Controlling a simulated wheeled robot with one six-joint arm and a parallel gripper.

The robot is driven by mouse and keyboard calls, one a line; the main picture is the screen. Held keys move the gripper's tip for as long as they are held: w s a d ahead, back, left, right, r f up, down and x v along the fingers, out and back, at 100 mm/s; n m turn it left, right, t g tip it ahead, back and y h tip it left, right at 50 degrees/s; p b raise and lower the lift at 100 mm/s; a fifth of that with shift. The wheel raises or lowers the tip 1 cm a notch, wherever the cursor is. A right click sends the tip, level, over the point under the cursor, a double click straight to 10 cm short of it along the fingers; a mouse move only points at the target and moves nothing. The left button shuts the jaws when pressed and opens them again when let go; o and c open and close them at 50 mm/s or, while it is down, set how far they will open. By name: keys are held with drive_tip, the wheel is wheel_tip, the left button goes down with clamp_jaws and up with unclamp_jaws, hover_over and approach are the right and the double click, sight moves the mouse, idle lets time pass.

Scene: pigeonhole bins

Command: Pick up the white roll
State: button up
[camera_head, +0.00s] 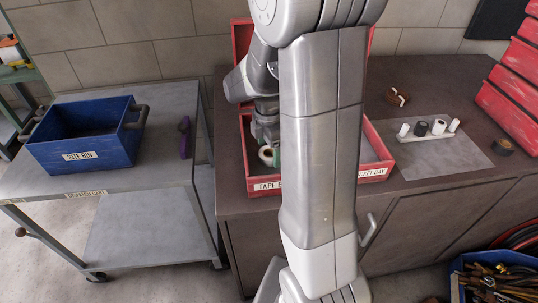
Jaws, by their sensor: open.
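A white roll (438,127) sits on a small pale rack (432,138) on the dark bench, beside a black roll (421,128). Another pale roll (268,156), with some green beside it, shows in the left compartment of the red open tray (376,173). My gripper (267,143) is over that left compartment, just above the pale roll, and is open. My own arm hides much of the tray's middle and part of the gripper. I cannot tell whether the fingers touch the roll.
A blue bin (85,160) labelled SITE BIN and a purple object (184,137) are on the grey cart (150,185) at left. A brown roll (397,96) and a dark roll (503,146) lie on the bench (400,75). Red bins (512,95) stand at right.

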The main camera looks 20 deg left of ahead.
drive_tip(key=shift+f, duration=0.65)
drive_tip(key=c, duration=1.1)
drive_tip(key=shift+o, duration=0.2)
